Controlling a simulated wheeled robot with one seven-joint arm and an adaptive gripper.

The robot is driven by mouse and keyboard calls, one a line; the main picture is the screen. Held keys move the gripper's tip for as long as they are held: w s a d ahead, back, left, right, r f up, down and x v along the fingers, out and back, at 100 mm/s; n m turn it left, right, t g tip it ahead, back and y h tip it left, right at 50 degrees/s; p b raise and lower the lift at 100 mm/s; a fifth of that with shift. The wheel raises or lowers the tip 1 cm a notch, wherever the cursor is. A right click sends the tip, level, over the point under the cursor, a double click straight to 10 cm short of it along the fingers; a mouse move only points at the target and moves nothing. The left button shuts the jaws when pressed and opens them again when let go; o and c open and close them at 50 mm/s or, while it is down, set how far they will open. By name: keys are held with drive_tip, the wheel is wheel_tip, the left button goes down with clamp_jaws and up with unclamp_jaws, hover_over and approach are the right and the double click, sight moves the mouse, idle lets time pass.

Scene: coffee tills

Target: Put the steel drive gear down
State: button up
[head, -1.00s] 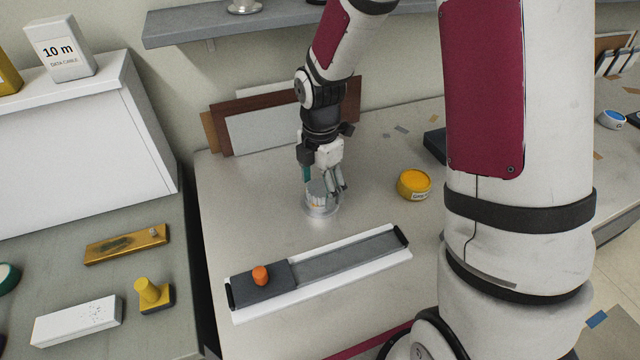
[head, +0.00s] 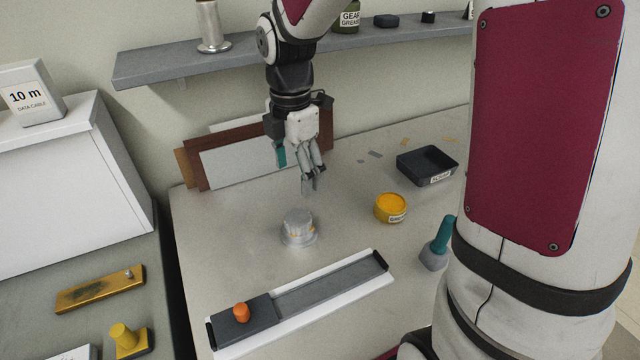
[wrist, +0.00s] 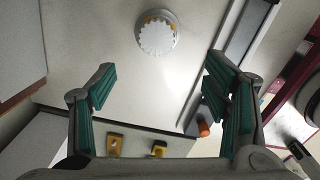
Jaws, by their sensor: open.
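The steel drive gear (head: 298,227) stands on the grey bench top, flat side down, behind the sliding rail unit. In the wrist view the toothed gear (wrist: 157,37) shows from above, near the top, apart from the fingers. My gripper (head: 308,183) hangs above and slightly behind the gear, with clear air between them. In the wrist view my gripper (wrist: 160,88) has its green-padded fingers spread wide with nothing between them.
A rail unit with an orange knob (head: 241,313) lies in front of the gear. A yellow grease tin (head: 390,208) and a dark tray (head: 427,166) stand to the right. Boards (head: 245,160) lean on the wall behind. A shelf (head: 160,65) hangs above. Bench around the gear is clear.

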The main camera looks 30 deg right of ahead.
drive_tip(key=s+r+m+t, duration=0.2)
drive_tip(key=s+r+m, duration=0.3)
drive_tip(key=s+m, duration=0.5)
drive_tip(key=s+r+m+t, duration=0.2)
drive_tip(key=s+r+m, duration=0.3)
drive_tip(key=s+m, duration=0.5)
drive_tip(key=shift+s+d+r+m+t, duration=0.15)
drive_tip(key=shift+s+r+m+t, duration=0.15)
drive_tip(key=shift+m, duration=0.2)
